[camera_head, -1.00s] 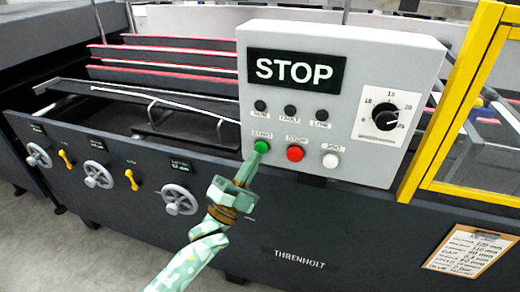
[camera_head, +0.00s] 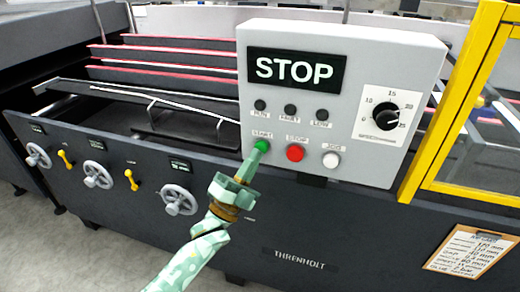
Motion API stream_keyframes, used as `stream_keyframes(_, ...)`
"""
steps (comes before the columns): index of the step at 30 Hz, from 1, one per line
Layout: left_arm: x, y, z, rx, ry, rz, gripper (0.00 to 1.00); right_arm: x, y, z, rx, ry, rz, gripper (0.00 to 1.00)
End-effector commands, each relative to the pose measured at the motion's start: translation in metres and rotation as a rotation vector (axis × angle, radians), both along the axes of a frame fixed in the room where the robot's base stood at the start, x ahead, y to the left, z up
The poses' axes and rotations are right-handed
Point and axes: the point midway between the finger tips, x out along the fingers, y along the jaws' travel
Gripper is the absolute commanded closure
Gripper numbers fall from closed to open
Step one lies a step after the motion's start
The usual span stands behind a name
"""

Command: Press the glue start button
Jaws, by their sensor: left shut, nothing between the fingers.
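The control box is a light grey panel (camera_head: 340,75) on the front of the machine, with a black display (camera_head: 296,70) reading STOP. The green button (camera_head: 262,145) sits under a label reading START, left in the lower row. My left gripper (camera_head: 252,160) is shut and empty, with its tips at the lower edge of the green button. I cannot tell whether they touch it. The red STOP button (camera_head: 295,153) and white JOG button (camera_head: 331,160) are to the right. My right gripper is not in view.
Three dark lamps (camera_head: 291,112) sit above the buttons. A black dial (camera_head: 385,116) is at the panel's right. A yellow guard frame (camera_head: 455,105) stands right of the box. Handwheels (camera_head: 97,175) and yellow levers (camera_head: 131,180) line the machine front. A clipboard (camera_head: 471,253) hangs at the lower right.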

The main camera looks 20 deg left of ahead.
Motion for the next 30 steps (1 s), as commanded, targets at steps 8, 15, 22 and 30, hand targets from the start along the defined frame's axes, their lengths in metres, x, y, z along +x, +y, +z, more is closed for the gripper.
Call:
stream_keyframes(8,0.002,0.0,0.0,0.0,0.0,0.0,1.0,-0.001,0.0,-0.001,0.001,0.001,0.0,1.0)
stream_keyframes(15,0.005,0.0,-0.001,-0.001,0.0,-0.001,1.0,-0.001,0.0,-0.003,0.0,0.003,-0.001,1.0)
stream_keyframes(22,0.008,0.0,-0.001,-0.001,0.0,-0.001,1.0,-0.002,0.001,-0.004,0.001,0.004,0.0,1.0)
stream_keyframes(30,0.01,0.0,0.0,0.0,0.0,0.0,1.0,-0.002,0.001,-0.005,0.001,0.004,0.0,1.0)
